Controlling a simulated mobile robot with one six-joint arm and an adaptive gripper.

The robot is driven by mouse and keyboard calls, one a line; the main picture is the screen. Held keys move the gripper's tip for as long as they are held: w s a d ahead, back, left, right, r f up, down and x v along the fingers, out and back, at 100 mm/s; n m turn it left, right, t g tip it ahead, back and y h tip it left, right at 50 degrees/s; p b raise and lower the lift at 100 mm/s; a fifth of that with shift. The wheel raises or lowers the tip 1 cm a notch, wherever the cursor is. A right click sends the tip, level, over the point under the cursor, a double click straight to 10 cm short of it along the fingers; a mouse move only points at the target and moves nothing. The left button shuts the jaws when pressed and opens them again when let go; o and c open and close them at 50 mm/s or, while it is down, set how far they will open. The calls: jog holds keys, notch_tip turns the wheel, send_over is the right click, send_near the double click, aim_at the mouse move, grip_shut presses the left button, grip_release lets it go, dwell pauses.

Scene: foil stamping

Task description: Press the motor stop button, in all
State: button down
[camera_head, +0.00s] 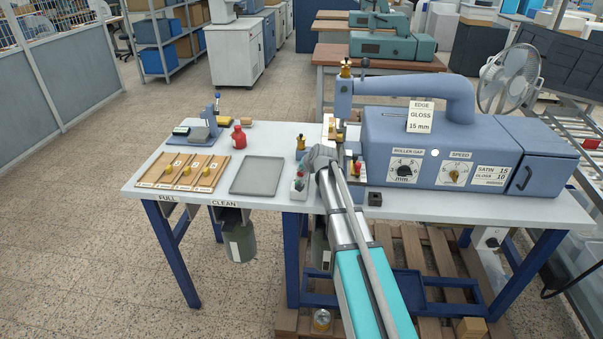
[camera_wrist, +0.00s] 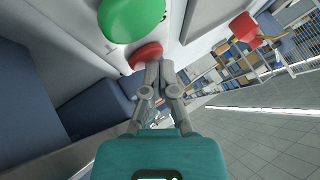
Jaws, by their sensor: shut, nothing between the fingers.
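The motor control box (camera_head: 298,192) is a small pale box on the white bench, left of my wrist. In the wrist view a big green button (camera_wrist: 130,16) fills the top. A red button (camera_wrist: 145,54), which I take as the motor stop, lies just below it. My gripper (camera_wrist: 161,68) is shut and empty, its fingertips at the right edge of the red button. They overlap it in the picture; I cannot tell whether they touch or press it. In the head view my arm hides the fingertips.
The blue foil machine (camera_head: 385,140) stands on the bench (camera_head: 270,140) at right. A small dark block (camera_head: 375,199) sits right of my arm.

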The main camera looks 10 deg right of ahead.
aim_at(301, 174)
jog(key=shift+r, duration=0.1)
jog(key=shift+r+p, duration=0.85)
jog(key=shift+p, duration=0.1)
jog(key=shift+r+p, duration=2.5)
jog(key=shift+s, duration=0.1)
jog(key=s+f+n+g+h, duration=0.1)
jog(key=s+f+g, duration=0.1)
jog(key=s, duration=0.9)
jog(key=s+a+f+n+g+h, duration=0.1)
jog(key=s+g, duration=0.3)
jog(key=s, duration=0.8)
jog(key=s+a+f+n+g, duration=0.1)
jog(key=s+f+n+g, duration=0.1)
jog(key=s, duration=1)
jog(key=shift+f+n+g+h, duration=0.35)
jog(key=shift+n+g+h, duration=0.05)
jog(key=shift+n, duration=0.3)
jog(key=shift+w, duration=0.1)
